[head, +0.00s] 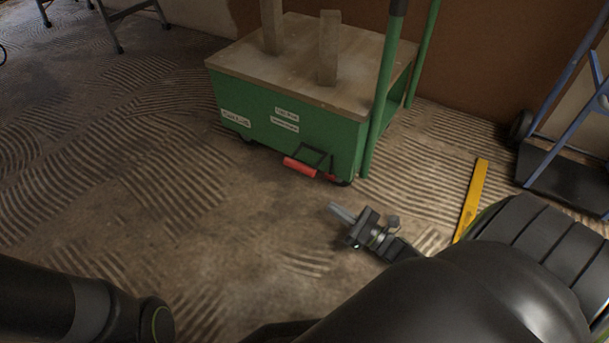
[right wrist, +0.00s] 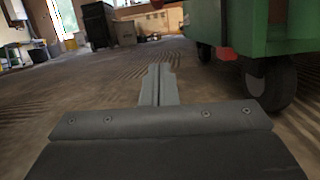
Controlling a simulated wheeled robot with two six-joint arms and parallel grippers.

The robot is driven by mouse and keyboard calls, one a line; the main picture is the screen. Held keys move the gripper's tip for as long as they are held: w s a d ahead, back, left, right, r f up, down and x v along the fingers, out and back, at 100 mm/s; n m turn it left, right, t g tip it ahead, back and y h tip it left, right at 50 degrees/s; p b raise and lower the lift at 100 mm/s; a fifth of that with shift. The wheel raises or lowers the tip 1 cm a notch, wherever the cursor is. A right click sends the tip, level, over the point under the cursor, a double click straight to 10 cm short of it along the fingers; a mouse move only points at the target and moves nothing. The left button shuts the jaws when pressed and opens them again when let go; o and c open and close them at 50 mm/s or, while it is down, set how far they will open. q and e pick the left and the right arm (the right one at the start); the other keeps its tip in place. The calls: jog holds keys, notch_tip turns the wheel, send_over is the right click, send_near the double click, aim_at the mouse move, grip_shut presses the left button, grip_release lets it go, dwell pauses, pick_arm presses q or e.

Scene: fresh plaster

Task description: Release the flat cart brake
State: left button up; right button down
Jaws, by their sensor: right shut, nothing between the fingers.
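The flat cart (head: 340,137) is a green box with a wooden top and green upright handle posts, standing on the floor at the upper middle of the head view. Its red brake pedal (head: 299,167) sits on a dark frame low at the near side. My right gripper (head: 335,208) is shut and empty, low in front of the cart, apart from the pedal. It also shows in the right wrist view (right wrist: 159,72). My left gripper is out of view.
A yellow level (head: 471,200) lies on the floor at the right. A blue hand truck (head: 560,130) stands at the far right. Grey trestle legs (head: 115,25) stand at the upper left. The ridged floor left of the cart is clear.

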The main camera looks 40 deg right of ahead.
jog(key=w+a+r+b, duration=0.3)
jog(key=w+r, duration=0.3)
jog(key=w, duration=0.3)
jog(key=shift+a+r+b, duration=0.15)
jog(key=shift+r+b, duration=0.05)
jog(key=shift+b, duration=0.4)
dwell(0.3)
